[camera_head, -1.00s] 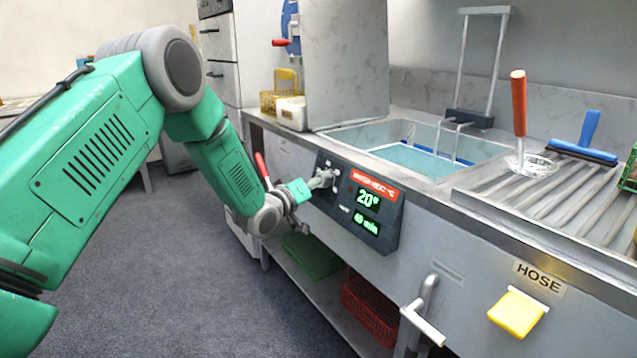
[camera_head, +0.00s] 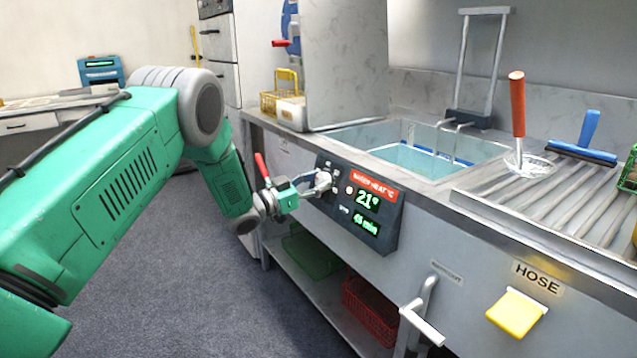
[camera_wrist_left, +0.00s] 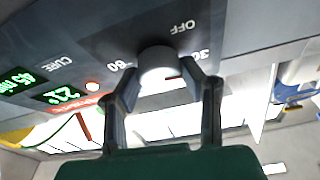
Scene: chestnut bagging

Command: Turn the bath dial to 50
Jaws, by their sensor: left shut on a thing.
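The bath dial (camera_wrist_left: 158,68) is a light round knob on the dark control panel (camera_head: 385,236) at the front of the sink unit. In the wrist view, the markings OFF, 30 and 60 stand around it, and the picture is upside down. My left gripper (camera_head: 316,184) reaches the panel from the left and is shut on the dial; its two fingers (camera_wrist_left: 165,88) sit on either side of it. The display (camera_head: 367,199) reads 21° with 45 min below. My right gripper is not in view.
The water bath (camera_head: 415,158) lies behind the panel in the counter. A red lever (camera_head: 261,165) stands close by my left wrist. A metal handle (camera_head: 420,322) and a yellow hose holder (camera_head: 517,312) stick out at the right front. Red and green crates sit on the lower shelf.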

